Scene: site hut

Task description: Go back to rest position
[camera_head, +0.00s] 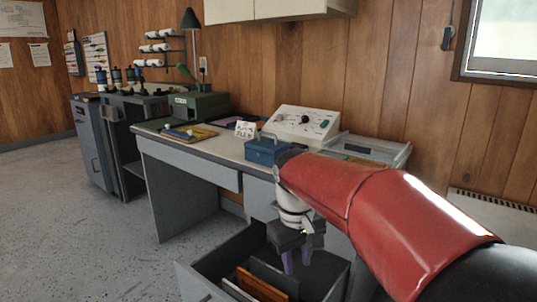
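My gripper (297,260) hangs from the end of my red-sleeved arm, pointing down above the open drawer (196,285) of the desk. Its two purple fingertips are a little apart, with nothing seen between them. The drawer holds an upright orange-brown board or folder (262,285) and grey dividers. My arm hides part of the desk's right side and the drawer's right end.
The desk (190,146) carries a blue box (266,151), a white control panel (303,124), a clear tray (372,148), a small sign (245,129) and a yellow board (190,135). A wooden wall stands behind. The floor (75,225) at left is clear.

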